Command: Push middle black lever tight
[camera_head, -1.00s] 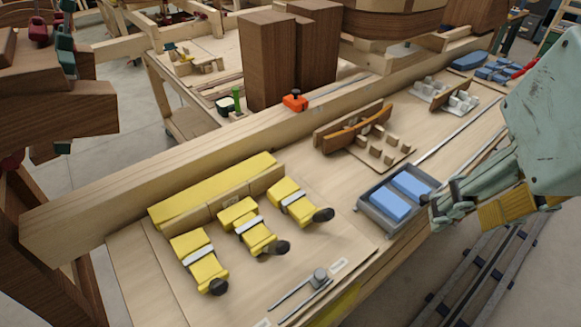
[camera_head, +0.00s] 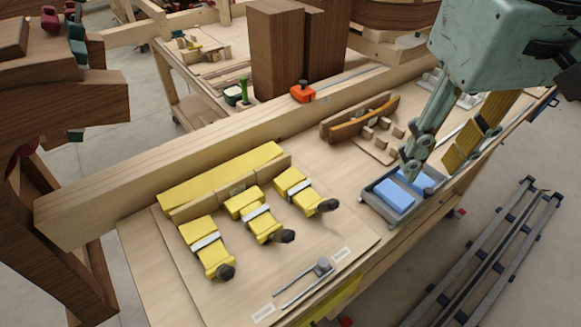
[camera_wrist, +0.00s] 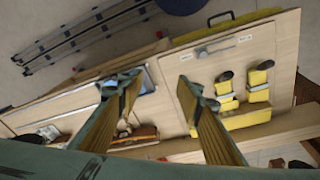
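Three yellow clamps with black levers stand in a row on a wooden board in the head view. The middle black lever (camera_head: 283,236) sticks out from the front end of the middle yellow clamp (camera_head: 262,223). The left lever (camera_head: 225,272) and right lever (camera_head: 328,205) flank it. In the wrist view two levers show, one seemingly the middle black lever (camera_wrist: 226,76); a finger seems to hide the third. My gripper (camera_head: 440,163) is above the grey tray, right of and apart from the clamps. Its fingers (camera_wrist: 155,82) are spread, with nothing held between them.
The grey tray (camera_head: 372,204) with blue blocks lies below my gripper. A slider with a grey knob (camera_head: 323,266) lies in front of the clamps. A thick wooden beam (camera_head: 130,180) runs behind them. An orange item (camera_head: 303,92) sits on the beam. Space above the clamps is clear.

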